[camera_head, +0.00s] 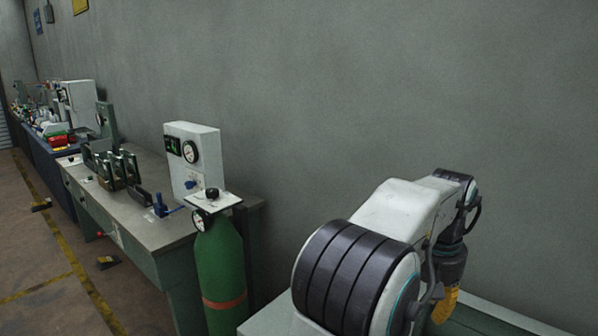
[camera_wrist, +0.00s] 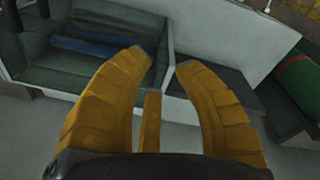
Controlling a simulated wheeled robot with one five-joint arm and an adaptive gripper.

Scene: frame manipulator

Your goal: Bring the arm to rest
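My arm shows at the right of the head view, with a white upper link, dark ribbed joint and bent wrist. My gripper (camera_head: 445,305) hangs down at its end with yellow-orange fingers. In the wrist view my gripper (camera_wrist: 164,62) has its curved fingers apart at the tips, with nothing held between them. A third finger shows between them, lower down.
A workbench (camera_head: 140,212) along the wall holds a white gauge box (camera_head: 193,150) and dark fixtures. A green gas cylinder (camera_head: 220,270) stands before it; it also shows in the wrist view (camera_wrist: 300,80). Below my gripper lies a dark green compartment (camera_wrist: 80,70) with a blue strip.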

